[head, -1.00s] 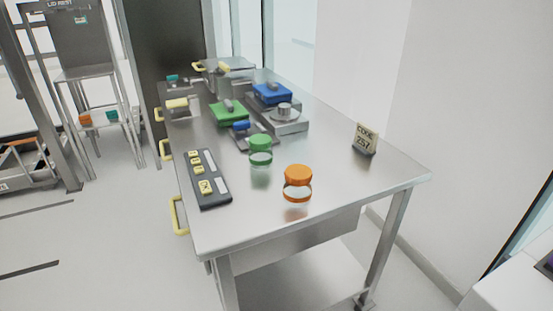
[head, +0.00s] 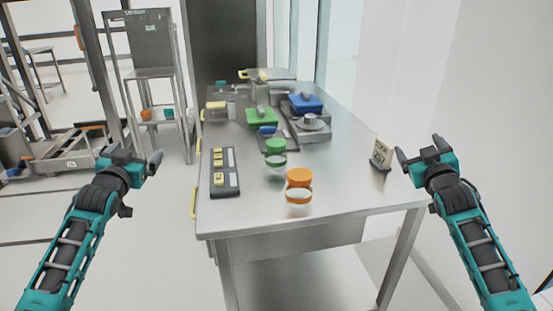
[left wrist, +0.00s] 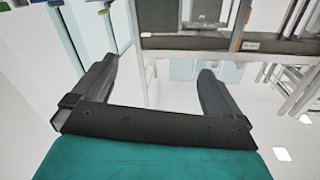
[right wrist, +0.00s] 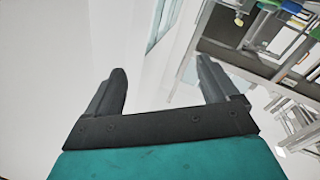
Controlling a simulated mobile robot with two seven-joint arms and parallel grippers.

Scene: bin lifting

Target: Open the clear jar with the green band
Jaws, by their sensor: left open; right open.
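The clear jar with the green band (head: 276,160) stands upright on the steel table, with a green lid (head: 275,145) on top. A similar clear jar with an orange band and orange lid (head: 299,178) stands in front of it, nearer the table's front edge. My left gripper (head: 143,157) is open and empty, left of the table and apart from it. My right gripper (head: 420,152) is open and empty, off the table's right side. Both wrist views show spread fingers, the left (left wrist: 155,85) and the right (right wrist: 160,85), with nothing between them.
The steel table (head: 340,190) has a dark panel with yellow buttons (head: 224,172) at left. Behind the jars are a green box (head: 261,118), a blue box (head: 306,103) and a scale-like device (head: 311,122). A code sign (head: 381,155) stands at right. The front right tabletop is clear.

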